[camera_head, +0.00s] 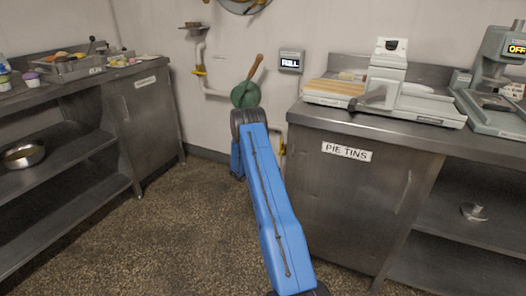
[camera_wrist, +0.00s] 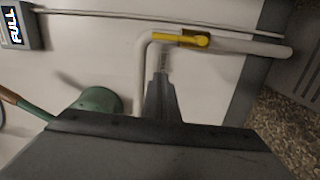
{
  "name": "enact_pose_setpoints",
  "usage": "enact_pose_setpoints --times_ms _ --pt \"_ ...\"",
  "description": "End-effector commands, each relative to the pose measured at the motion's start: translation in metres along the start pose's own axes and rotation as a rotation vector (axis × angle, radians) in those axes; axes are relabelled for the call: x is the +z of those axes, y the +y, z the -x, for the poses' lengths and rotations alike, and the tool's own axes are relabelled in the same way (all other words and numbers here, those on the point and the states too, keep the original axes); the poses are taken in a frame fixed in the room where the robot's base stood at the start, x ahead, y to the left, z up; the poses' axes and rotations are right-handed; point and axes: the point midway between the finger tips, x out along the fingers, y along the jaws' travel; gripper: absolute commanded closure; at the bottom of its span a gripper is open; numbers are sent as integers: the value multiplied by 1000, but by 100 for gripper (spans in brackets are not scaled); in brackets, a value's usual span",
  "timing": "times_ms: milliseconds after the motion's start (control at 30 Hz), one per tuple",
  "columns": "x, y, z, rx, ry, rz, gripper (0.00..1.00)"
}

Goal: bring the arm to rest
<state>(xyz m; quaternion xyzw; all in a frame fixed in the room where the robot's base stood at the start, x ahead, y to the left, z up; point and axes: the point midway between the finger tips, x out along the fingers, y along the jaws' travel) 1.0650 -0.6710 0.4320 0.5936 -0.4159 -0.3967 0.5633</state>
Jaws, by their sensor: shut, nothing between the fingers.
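My blue arm (camera_head: 270,205) stretches from the bottom of the head view toward the back wall and bends down at its dark far joint. My gripper is hidden behind the arm there. In the wrist view my gripper (camera_wrist: 161,78) shows as a narrow dark wedge, shut and empty. Its tips appear in front of a white pipe with a yellow lever (camera_wrist: 182,40); I cannot tell how far apart they are.
A "PIE TINS" counter (camera_head: 335,185) stands right, carrying machines. A steel counter (camera_head: 142,110) stands left. The floor (camera_head: 150,230) between them is clear.

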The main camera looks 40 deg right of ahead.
Motion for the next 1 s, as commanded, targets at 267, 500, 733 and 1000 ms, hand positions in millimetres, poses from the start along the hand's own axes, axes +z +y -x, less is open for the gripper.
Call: enact_pose_setpoints --times_ms 267,500,733,1000 --pt "0 0 0 0 0 0 100" --pt "0 7 2 -1 -7 -2 100" --pt "5 70 24 -20 -82 -17 100" --pt "25 158 73 -81 -201 -47 100"
